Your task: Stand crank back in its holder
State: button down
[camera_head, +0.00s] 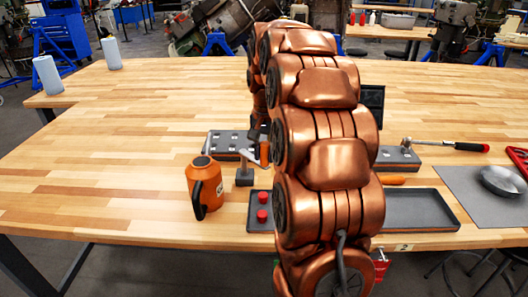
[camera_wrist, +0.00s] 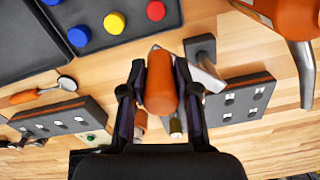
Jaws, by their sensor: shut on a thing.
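My gripper (camera_wrist: 160,85) is shut on an orange cylindrical handle (camera_wrist: 159,82), which I take to be the crank's; a grey tip shows at its end. In the head view the orange handle (camera_head: 264,153) shows beside my arm, above the table. Beside it, a dark upright holder (camera_head: 244,178) stands on the table, with a silver bar at its top. In the wrist view the holder (camera_wrist: 199,46) is just right of my fingers, and the silver bar (camera_wrist: 208,79) lies beside the right finger. Whether this bar belongs to the crank is unclear.
An orange jug (camera_head: 203,185) stands close left of the holder. A slotted grey block (camera_head: 226,142) is behind the holder. A hammer (camera_head: 445,144) lies at right. The table's left side is mostly clear.

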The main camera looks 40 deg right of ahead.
jog(key=shift+s+f, duration=0.1)
jog(key=shift+f, duration=0.2)
jog(key=c, duration=1.1)
grip_release()
jog(key=o, duration=0.5)
jog(key=shift+r, duration=0.2)
jog(key=shift+r, duration=0.15)
jog(key=shift+r+p, duration=1)
jog(key=shift+r, duration=2.4)
